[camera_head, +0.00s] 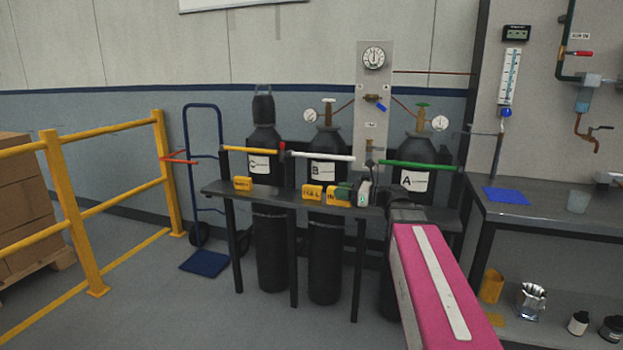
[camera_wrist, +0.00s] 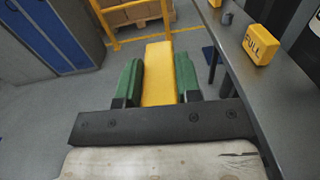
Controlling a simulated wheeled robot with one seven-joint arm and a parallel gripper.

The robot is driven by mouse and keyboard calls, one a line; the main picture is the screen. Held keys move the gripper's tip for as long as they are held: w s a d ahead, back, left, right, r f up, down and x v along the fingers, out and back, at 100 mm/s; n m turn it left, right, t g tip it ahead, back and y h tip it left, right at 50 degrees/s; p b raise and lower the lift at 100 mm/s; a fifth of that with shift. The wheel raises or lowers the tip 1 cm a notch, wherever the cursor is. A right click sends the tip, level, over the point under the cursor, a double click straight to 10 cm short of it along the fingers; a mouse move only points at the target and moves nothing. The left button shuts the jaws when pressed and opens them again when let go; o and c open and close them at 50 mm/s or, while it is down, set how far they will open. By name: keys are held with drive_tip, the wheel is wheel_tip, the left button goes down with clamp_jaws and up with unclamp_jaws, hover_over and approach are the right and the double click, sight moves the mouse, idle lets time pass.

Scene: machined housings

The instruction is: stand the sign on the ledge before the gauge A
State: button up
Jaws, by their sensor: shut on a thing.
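My gripper (camera_wrist: 158,85) has green finger pads and is shut on a yellow sign (camera_wrist: 160,72). In the head view, my gripper (camera_head: 352,194) is near the right part of the ledge (camera_head: 275,196), and the held sign (camera_head: 336,198) shows to its left. In the wrist view, the held sign is beside the ledge's front edge, over the floor side. Its face is not readable there. Gauge A (camera_head: 440,123) is a round white dial above the black cylinder marked A (camera_head: 414,181), right of my gripper.
Another yellow sign (camera_head: 312,192) stands on the ledge left of my gripper; it reads FULL in the wrist view (camera_wrist: 258,45). A further yellow sign (camera_head: 243,183) is at the ledge's left end. A grey bench (camera_head: 545,215) stands at right, a yellow railing (camera_head: 75,205) at left.

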drive_tip(key=s+d+f+m+t+h, duration=0.1)
drive_tip(key=s+d+f+t, duration=0.1)
drive_tip(key=d+f, duration=0.2)
drive_tip(key=s+d+f+m+t+h, duration=0.1)
drive_tip(key=s+d+f+m+t, duration=0.1)
drive_tip(key=f, duration=0.8)
drive_tip(key=v, duration=0.3)
drive_tip(key=shift+w+d, duration=0.15)
drive_tip(key=shift+w, duration=0.1)
